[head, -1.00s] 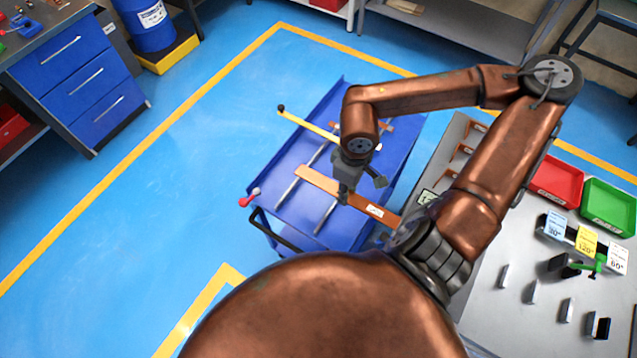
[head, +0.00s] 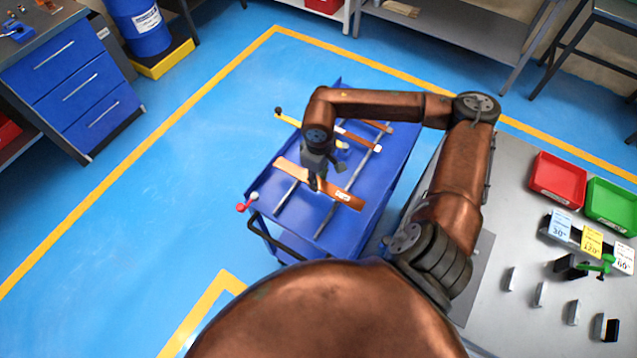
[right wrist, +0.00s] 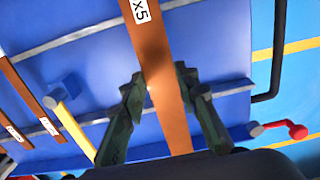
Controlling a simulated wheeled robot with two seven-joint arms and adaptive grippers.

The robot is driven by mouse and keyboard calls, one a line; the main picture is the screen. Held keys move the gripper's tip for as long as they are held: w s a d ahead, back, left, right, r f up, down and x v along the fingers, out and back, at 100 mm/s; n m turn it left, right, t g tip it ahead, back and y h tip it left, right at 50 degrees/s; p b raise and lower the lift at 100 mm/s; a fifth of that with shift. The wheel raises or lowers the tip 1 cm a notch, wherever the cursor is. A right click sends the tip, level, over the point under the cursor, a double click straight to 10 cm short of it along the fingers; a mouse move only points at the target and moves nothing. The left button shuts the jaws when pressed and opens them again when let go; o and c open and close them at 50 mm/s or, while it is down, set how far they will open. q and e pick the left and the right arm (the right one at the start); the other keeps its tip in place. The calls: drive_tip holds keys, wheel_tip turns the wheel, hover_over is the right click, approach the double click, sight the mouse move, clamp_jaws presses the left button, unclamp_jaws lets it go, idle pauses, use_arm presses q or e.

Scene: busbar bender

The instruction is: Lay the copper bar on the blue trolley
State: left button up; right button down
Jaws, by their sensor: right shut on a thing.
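The copper bar (head: 290,169) is a flat orange-brown strip with a white label, lying slantwise across the deck of the blue trolley (head: 304,217). My right gripper (head: 314,184) is shut on the bar near its middle. In the right wrist view the bar (right wrist: 152,45) runs between the two fingers of the right gripper (right wrist: 160,90). The bar crosses over the trolley's grey rails; I cannot tell whether it touches them or is just above. My left gripper is not in view.
Other labelled copper bars (head: 360,140) lie on the trolley's far part. A yellow arm (head: 289,118) and a red knob (head: 241,208) are at its left edge. A grey bench with a red bin (head: 557,180) and a green bin (head: 612,204) stands right. Blue floor is clear left.

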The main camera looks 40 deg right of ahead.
wheel_tip(320, 180, down, 2)
drive_tip(key=shift+s+f, duration=0.1)
drive_tip(key=shift+f, duration=0.15)
drive_tip(key=shift+f, duration=0.1)
drive_tip(key=shift+f+b, duration=0.35)
drive_tip(key=shift+b, duration=0.15)
drive_tip(key=shift+f, duration=0.1)
drive_tip(key=c, duration=1.5)
unclamp_jaws()
drive_tip(key=shift+r, duration=0.2)
drive_tip(key=shift+r+p, duration=0.3)
drive_tip(key=shift+p, duration=0.1)
wheel_tip(320, 180, up, 12)
drive_tip(key=shift+p, duration=0.45)
